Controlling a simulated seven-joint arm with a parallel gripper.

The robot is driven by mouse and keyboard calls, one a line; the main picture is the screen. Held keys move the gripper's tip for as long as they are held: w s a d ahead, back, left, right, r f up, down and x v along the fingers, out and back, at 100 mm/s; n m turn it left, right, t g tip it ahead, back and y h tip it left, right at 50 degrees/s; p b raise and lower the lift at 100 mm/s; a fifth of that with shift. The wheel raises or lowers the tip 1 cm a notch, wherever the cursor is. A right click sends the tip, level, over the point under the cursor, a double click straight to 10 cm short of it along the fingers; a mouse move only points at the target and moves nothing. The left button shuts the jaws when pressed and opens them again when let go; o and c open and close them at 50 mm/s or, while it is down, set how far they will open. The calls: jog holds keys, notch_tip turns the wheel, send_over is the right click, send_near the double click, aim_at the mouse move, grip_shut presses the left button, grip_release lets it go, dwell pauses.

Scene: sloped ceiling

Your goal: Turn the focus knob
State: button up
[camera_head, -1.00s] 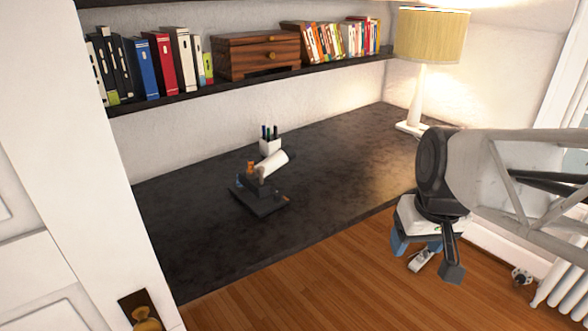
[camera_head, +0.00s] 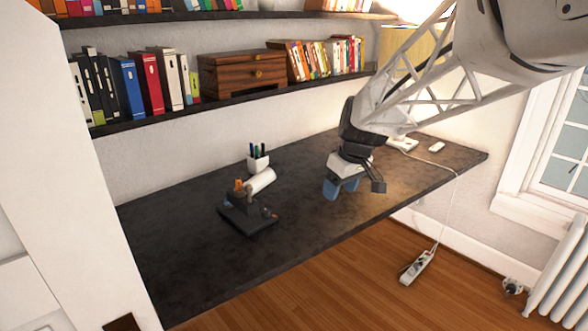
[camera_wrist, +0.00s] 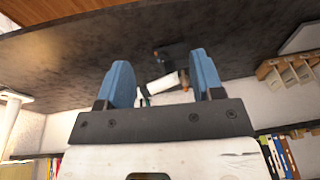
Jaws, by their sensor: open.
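A small dark microscope (camera_head: 248,218) with a white tube (camera_head: 260,180) and orange-brown parts stands on the black desk. The focus knob is too small to make out for sure; a small round part (camera_head: 268,212) shows on its right side. My gripper (camera_head: 352,192) is open and empty above the desk, to the right of the microscope and apart from it.
A white pen cup (camera_head: 258,163) stands close behind the microscope. Shelves with books and a wooden drawer box (camera_head: 243,72) hang above the desk (camera_head: 180,260). A lamp (camera_head: 400,50) stands at the back right, partly behind my arm. The desk's front left is bare.

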jog(key=w+a+f+n, duration=0.2)
jog(key=w+a+f, duration=0.1)
jog(key=w, duration=0.3)
jog(key=w+a+f+n+y, duration=0.1)
jog(key=w+a+f, duration=0.2)
jog(key=w+a, duration=0.15)
jog(key=w+a+f+n, duration=0.2)
jog(key=w+f, duration=0.1)
jog(key=w, duration=0.3)
jog(key=n+g+y, duration=0.1)
jog(key=n+g, duration=0.1)
jog(key=n, duration=0.2)
send_near(266, 210)
jog(key=f, duration=0.2)
jog(key=shift+s+a+r, duration=0.15)
jog(key=shift+s+a, duration=0.1)
jog(key=shift+x, duration=3.95)
jog(key=shift+w, duration=0.1)
jog(key=shift+c, duration=0.4)
